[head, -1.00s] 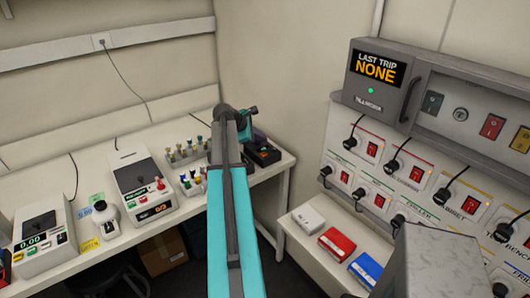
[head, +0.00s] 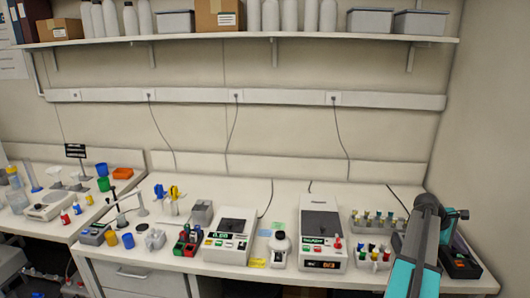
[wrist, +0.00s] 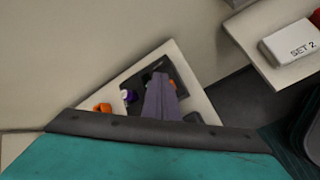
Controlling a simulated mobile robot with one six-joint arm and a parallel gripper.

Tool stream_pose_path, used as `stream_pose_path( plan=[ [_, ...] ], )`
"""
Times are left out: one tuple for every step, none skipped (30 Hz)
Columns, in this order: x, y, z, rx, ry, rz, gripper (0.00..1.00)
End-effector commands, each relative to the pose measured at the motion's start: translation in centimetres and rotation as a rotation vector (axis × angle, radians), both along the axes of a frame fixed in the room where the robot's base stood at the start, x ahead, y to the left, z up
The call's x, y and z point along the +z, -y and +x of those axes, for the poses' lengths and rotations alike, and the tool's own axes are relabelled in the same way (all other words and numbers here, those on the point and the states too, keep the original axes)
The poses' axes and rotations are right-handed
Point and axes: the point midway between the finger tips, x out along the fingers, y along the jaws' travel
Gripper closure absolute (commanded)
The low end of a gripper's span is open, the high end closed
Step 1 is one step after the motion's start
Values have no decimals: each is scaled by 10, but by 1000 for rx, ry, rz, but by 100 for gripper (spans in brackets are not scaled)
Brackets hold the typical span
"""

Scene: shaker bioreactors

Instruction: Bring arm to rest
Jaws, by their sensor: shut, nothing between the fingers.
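My arm (head: 420,255), teal and grey, reaches up at the lower right of the head view, in front of the right end of the bench. In the wrist view my gripper (wrist: 158,85) shows as narrow purple-grey fingers, shut and empty. Past them lies the corner of a white surface with a dark tray and small coloured items. I cannot tell how far the fingertips are from it. In the head view the fingertips are not clear.
A shelf (head: 250,40) runs above. A white box marked SET 2 (wrist: 292,42) shows in the wrist view.

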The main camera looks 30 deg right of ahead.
Motion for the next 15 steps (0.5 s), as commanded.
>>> stream_pose_path(
  plan=[
    [-6,-12,0,-22,-7,6,100],
    [-10,-19,1,-38,-10,8,100],
    [-16,-30,1,-66,-16,9,100],
    [-20,-39,0,-87,-21,8,100],
    [-25,-49,0,-111,-27,9,100],
    [-31,-62,-1,-145,-36,5,100],
    [-36,-73,-1,-172,-42,1,100],
    [-41,-85,-1,-196,-48,-3,100],
    [-50,-100,1,-224,-55,-8,100],
    [-56,-111,3,-242,-57,-13,100],
    [-63,-122,6,-254,-58,-14,100],
    [-74,-136,12,-264,-55,-14,100],
    [-82,-147,16,-270,-52,-12,100],
    [-90,-157,21,-272,-48,-9,100],
    [-100,-171,26,-276,-41,-5,100]
  ],
)
